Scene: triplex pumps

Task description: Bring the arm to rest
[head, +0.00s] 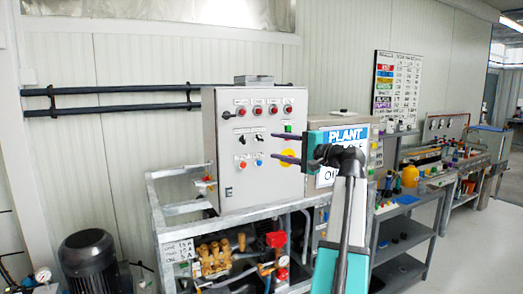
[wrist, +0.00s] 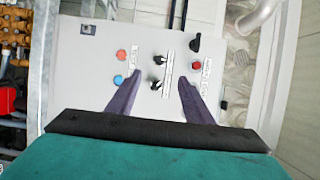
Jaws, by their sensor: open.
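My gripper (head: 273,146) is raised in front of the right part of a grey control cabinet (head: 222,185). Its two purple fingers are apart and nothing is between them. In the wrist view the fingers (wrist: 160,80) point at the cabinet's panel (wrist: 85,70), one on each side of a column of black knobs (wrist: 157,86). I cannot tell exactly how far the tips are from the panel. My arm rises from the bottom of the head view, with the gripper turned left.
The cabinet stands on a grey metal frame (head: 160,222) with brass pump parts (head: 213,257). A dark motor (head: 88,260) is at lower left. Benches with tools (head: 405,200) line the right wall; floor (head: 470,260) is clear at lower right.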

